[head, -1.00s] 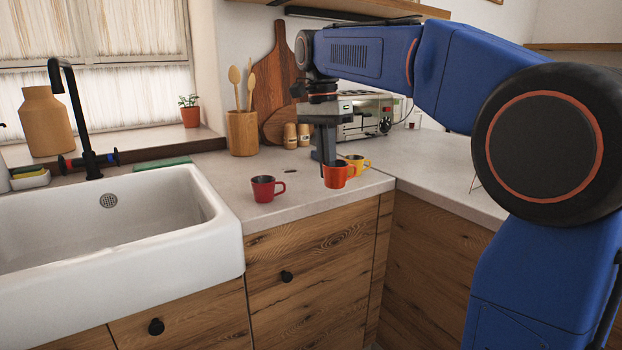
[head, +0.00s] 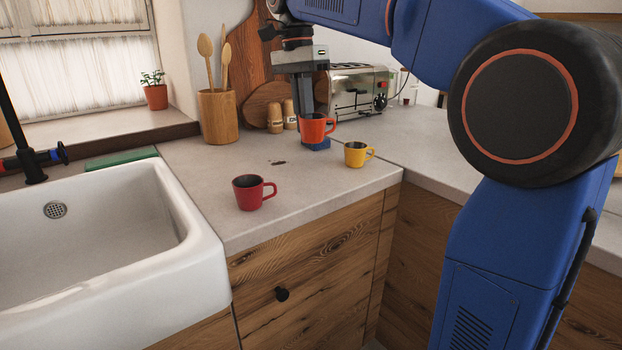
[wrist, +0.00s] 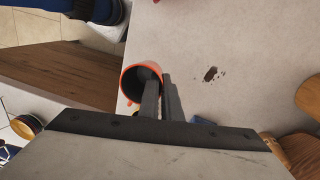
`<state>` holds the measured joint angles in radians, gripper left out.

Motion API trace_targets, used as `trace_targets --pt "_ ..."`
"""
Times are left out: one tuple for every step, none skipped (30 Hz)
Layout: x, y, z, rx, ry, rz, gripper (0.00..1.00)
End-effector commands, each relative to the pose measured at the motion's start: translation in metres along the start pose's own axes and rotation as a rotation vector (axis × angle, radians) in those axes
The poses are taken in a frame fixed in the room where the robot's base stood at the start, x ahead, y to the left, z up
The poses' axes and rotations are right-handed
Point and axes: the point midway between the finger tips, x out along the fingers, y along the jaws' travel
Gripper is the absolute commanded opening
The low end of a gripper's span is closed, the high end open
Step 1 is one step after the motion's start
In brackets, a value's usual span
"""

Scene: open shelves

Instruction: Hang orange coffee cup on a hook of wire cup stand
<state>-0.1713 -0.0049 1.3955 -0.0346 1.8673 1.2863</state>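The orange cup (head: 313,129) is in my gripper (head: 306,112) in the head view, near the back of the counter. In the wrist view the orange cup (wrist: 130,88) shows its dark inside, with one finger of my gripper (wrist: 160,95) inside the rim and the other outside, shut on the wall. Its handle points right in the head view. I cannot tell how high it is above the counter. The wire cup stand does not show in the current frames; my arm hides part of the right-hand counter.
A red cup (head: 250,194) and a yellow cup (head: 355,154) stand on the counter. A blue object (head: 320,145) shows just below the orange cup. Behind are a utensil pot (head: 218,118), wooden shakers (head: 275,118) and a toaster (head: 355,92). A white sink (head: 190,255) is left.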

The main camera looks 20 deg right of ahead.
Motion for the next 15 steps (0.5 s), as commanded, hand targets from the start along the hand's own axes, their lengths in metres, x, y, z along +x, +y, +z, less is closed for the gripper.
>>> trace_targets --pt "0.004 0.0 0.0 0.0 0.0 0.002 0.0" --pt "0.007 -0.001 0.0 0.0 0.0 0.002 0.0" --pt "0.013 -0.001 0.0 0.0 0.0 0.001 0.0" --pt "0.018 -0.001 0.0 0.0 -0.001 0.002 0.0" --pt "0.023 -0.002 0.0 0.0 -0.001 0.002 0.0" --pt "0.03 -0.003 0.0 0.0 -0.001 0.002 0.0" --pt "0.035 -0.003 0.0 0.0 -0.001 0.002 0.0" --pt "0.039 -0.004 0.0 0.0 0.0 0.002 0.0" --pt "0.045 -0.005 0.0 0.0 -0.001 0.002 0.0" --pt "0.048 -0.005 0.0 0.0 -0.001 0.002 0.0" --pt "0.051 -0.006 0.0 0.0 0.0 0.001 0.0" --pt "0.054 -0.006 0.0 0.0 0.0 0.001 0.0" --pt "0.056 -0.007 0.0 0.0 0.0 0.001 0.0" --pt "0.057 -0.007 0.0 0.0 0.0 0.001 0.0" --pt "0.059 -0.007 0.0 0.0 0.0 0.001 0.0"
